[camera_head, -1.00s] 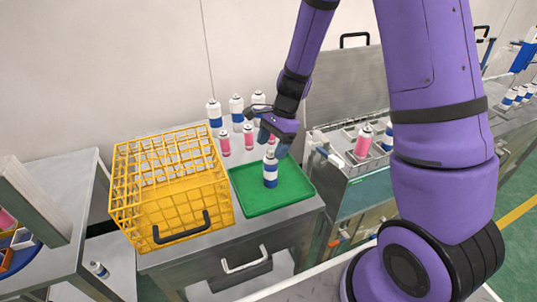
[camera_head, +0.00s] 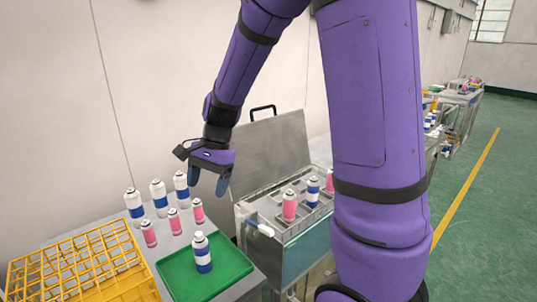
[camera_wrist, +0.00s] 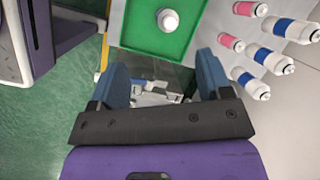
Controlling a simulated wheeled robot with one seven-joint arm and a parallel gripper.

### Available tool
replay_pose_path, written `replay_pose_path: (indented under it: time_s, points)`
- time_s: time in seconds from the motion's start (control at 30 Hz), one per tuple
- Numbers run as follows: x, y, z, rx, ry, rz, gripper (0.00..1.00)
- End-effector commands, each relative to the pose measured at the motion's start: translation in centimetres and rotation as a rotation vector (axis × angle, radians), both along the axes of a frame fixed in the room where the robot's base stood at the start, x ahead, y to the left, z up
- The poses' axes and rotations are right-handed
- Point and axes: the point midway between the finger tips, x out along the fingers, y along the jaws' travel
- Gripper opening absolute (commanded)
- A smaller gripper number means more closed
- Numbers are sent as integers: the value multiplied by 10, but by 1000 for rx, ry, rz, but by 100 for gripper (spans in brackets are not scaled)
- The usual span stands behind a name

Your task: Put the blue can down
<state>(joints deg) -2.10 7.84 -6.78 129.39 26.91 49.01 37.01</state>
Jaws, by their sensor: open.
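The blue can (camera_head: 202,253), white on top with a blue band, stands upright on the green tray (camera_head: 233,266). In the wrist view the can (camera_wrist: 168,20) shows from above, standing on the tray (camera_wrist: 137,37).
Several white-blue and pink cans (camera_head: 158,198) stand behind the tray. A yellow wire crate (camera_head: 84,268) is at the left. The metal case (camera_head: 262,215), its lid up, holds several cans at the right. Green floor (camera_head: 480,200) is open at the far right.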

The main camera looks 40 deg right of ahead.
Motion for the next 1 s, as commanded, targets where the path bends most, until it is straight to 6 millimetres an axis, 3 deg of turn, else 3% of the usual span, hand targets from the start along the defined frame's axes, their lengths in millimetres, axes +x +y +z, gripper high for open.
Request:
replay_pose_path:
  time_s: [0.03,0.2,0.5,0.8,1.0]
  points:
    - [-10,0,17,-10,-45,48,72]
    - [-44,-3,58,-64,-173,229,72]
    - [-110,-10,112,-204,-382,536,72]
    - [-177,-20,144,-399,-547,816,72]
    - [-204,-25,151,-501,-601,932,72]
